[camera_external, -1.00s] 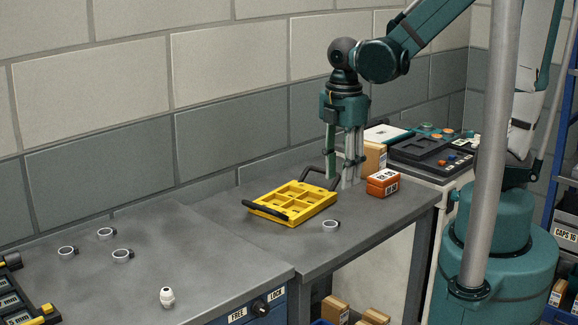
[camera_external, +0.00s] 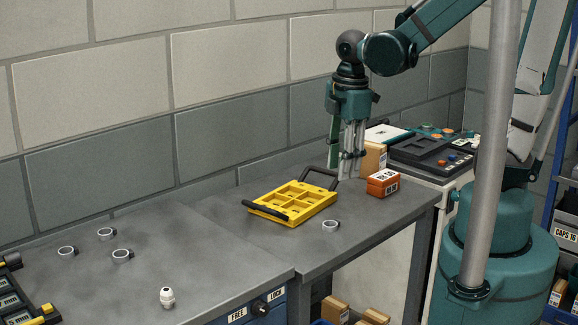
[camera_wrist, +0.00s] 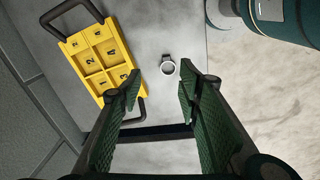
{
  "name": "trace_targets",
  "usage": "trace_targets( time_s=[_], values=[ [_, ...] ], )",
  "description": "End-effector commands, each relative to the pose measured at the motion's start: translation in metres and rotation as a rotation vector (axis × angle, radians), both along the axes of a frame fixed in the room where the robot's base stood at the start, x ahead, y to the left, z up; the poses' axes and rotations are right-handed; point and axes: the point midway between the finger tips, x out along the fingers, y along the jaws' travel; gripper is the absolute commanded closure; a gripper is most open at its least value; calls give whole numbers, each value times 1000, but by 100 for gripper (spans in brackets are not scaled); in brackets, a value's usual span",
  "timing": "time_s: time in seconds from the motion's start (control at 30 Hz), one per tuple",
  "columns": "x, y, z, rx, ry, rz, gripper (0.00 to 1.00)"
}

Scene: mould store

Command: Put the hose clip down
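A hose clip (camera_external: 331,226), a small grey ring with a dark tab, lies on the grey bench in front of the yellow tray. It also shows in the wrist view (camera_wrist: 168,67), beyond my fingertips and apart from them. My gripper (camera_external: 347,172) hangs above the bench behind the tray, pointing down. In the wrist view my gripper (camera_wrist: 160,88) has its two green-padded fingers spread, with nothing between them. Similar clips lie on the left bench: one (camera_external: 67,251), another (camera_external: 106,234) and a third (camera_external: 122,256).
The yellow compartment tray (camera_external: 292,201) with black handles sits near my gripper. An orange box (camera_external: 382,183) and a cardboard box (camera_external: 373,158) stand to the right. A white fitting (camera_external: 167,297) stands on the left bench. The bench around the near clip is clear.

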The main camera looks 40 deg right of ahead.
Motion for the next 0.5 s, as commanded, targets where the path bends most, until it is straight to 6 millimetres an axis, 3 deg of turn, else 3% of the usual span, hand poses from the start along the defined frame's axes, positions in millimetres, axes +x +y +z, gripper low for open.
trace_targets(
  time_s=[0.5],
  values=[
    [10,-34,59,125,-207,-558,66]
  ],
)
